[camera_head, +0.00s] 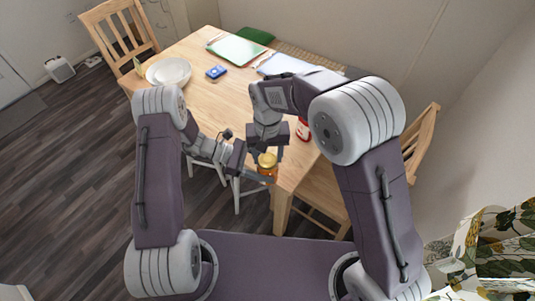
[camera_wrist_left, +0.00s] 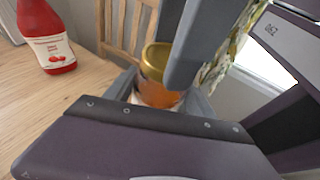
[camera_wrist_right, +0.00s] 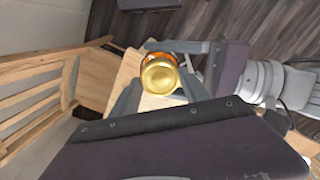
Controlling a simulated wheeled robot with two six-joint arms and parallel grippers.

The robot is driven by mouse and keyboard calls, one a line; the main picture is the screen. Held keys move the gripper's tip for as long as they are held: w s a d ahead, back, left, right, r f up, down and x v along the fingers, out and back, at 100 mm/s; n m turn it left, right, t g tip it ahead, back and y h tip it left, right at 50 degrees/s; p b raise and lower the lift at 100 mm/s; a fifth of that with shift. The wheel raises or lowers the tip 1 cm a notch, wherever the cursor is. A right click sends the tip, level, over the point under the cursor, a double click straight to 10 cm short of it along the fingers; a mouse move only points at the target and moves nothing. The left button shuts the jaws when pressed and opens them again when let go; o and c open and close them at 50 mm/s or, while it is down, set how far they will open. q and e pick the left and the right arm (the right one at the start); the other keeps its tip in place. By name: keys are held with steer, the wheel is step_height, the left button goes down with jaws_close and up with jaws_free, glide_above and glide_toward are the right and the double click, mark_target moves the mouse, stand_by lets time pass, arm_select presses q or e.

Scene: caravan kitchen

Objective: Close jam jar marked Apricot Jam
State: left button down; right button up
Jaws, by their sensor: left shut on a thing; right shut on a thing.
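The jam jar (camera_head: 267,170) has an orange body and a gold lid (camera_head: 267,159); it is at the near edge of the table. The jar body (camera_wrist_left: 158,95) and lid (camera_wrist_left: 156,57) also show in the left wrist view; the lid looks seated on top. My left gripper (camera_head: 262,178) is shut around the jar's body from the side. My right gripper (camera_head: 267,154) comes from above and is shut at the lid, which faces the right wrist view (camera_wrist_right: 159,76). The jar's label text cannot be read.
A red sauce bottle (camera_wrist_left: 47,38) stands on the wooden table (camera_head: 202,106), partly hidden by my right arm in the head view. Wooden chairs (camera_head: 121,28) stand around the table.

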steer(key=m, duration=0.8)
steer(key=shift+m, duration=0.3)
steer(key=m, duration=1.2)
steer(key=shift+m, duration=0.4)
steer(key=m, duration=0.7)
steer(key=o, duration=1.3)
steer(key=shift+c, duration=0.2)
